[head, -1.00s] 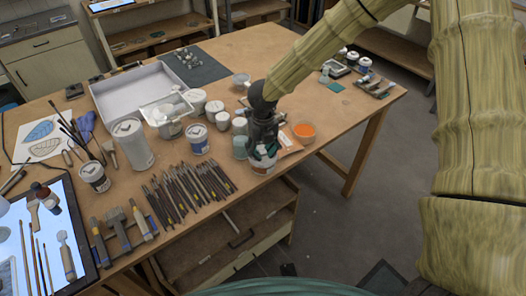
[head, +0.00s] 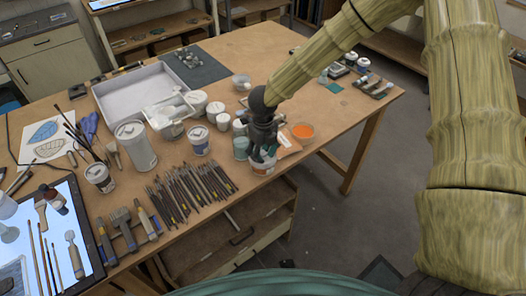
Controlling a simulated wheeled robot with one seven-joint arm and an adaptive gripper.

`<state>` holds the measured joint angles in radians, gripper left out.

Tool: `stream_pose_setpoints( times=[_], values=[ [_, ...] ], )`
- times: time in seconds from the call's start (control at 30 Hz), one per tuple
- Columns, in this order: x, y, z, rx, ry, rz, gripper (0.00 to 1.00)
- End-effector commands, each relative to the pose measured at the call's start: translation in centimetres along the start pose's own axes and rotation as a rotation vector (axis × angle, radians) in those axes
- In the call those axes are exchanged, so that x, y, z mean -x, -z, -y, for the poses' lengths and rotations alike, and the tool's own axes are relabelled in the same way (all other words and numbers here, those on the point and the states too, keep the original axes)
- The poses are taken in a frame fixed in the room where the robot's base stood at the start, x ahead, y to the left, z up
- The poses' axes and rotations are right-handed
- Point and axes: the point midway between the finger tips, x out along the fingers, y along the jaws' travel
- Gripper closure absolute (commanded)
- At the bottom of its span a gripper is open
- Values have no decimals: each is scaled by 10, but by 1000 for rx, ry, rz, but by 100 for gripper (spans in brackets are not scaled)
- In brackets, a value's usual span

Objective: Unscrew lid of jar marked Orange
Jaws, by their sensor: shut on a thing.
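My gripper (head: 262,155) points down at the front right part of the table and is shut on the lid of a small white jar (head: 263,171). The jar stands upright near the front edge. Its label shows a little orange-red, but I cannot read its writing. The fingers hide most of the lid, and I cannot tell whether it has lifted from the jar.
Other lidded jars stand close on the left, including one white jar (head: 223,121). Several dark brushes (head: 185,188) lie at front left.

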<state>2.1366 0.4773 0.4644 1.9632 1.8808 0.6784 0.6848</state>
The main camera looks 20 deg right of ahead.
Motion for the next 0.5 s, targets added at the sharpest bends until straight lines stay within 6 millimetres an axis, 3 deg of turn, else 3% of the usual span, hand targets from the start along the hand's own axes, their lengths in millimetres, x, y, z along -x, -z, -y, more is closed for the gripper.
stream_pose_setpoints(
  times=[0.03, 0.2, 0.5],
  values=[
    [-8, 6, 1, 22, -1, -14, 90],
    [-9, 6, 2, 111, -1, -14, 89],
    [-10, 6, 2, 120, 0, -14, 89]
  ],
)
